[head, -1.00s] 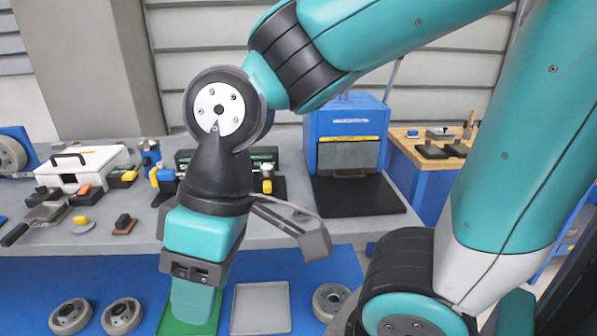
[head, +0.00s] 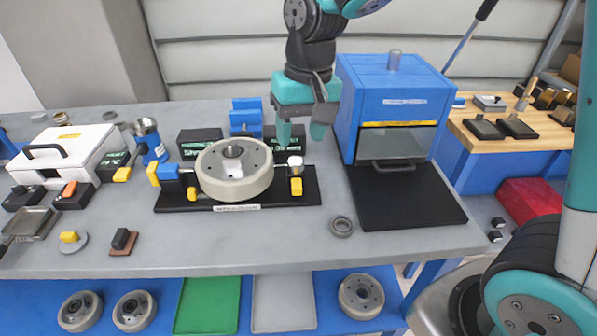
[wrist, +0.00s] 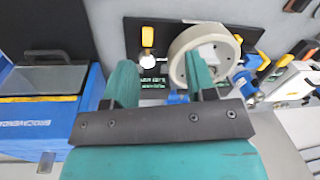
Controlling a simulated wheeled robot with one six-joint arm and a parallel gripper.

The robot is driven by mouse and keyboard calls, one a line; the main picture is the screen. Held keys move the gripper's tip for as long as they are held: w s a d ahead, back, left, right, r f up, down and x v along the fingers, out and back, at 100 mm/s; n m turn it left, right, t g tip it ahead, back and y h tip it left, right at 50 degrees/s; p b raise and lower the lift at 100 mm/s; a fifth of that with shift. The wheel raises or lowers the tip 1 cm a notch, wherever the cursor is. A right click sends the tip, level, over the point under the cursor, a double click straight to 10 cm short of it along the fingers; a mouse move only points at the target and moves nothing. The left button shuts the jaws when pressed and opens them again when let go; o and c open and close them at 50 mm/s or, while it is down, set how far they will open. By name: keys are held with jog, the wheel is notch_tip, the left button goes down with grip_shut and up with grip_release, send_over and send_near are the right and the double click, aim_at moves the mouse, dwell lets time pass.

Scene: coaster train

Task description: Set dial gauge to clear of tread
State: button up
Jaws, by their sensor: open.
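A grey-rimmed wheel (head: 234,187) sits on a black fixture plate (head: 308,197) on the bench; it also shows in the wrist view (wrist: 181,65). Right of it is a small stand with a yellow block (head: 296,187) and a white round head that looks like the dial gauge (head: 295,161). In the wrist view the yellow block (wrist: 148,36) and gauge (wrist: 148,61) are left of the wheel. A narrow gap seems to separate gauge and tread; I cannot tell for certain. My gripper (head: 301,134) is open and empty, above and behind the gauge.
A blue cabinet (head: 395,105) with a black mat (head: 408,195) stands to the right. Green-lit displays (head: 202,143) are behind the plate. A blue block with yellow parts (head: 168,174) is left of the wheel.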

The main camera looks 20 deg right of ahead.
aim_at(297, 186)
jog(key=w+d+f+m+h+p, duration=0.1)
jog(key=w+d+f+m, duration=0.15)
jog(key=w, duration=0.45)
jog(key=shift+m, duration=0.35)
jog(key=f+p, duration=0.1)
jog(key=f, duration=1)
jog(key=f+p, duration=0.1)
jog(key=f, duration=0.4)
jog(key=shift+s+a+f+p, duration=0.15)
jog(key=shift+a+f+p, duration=0.1)
jog(key=shift+f+p, duration=0.1)
grip_shut()
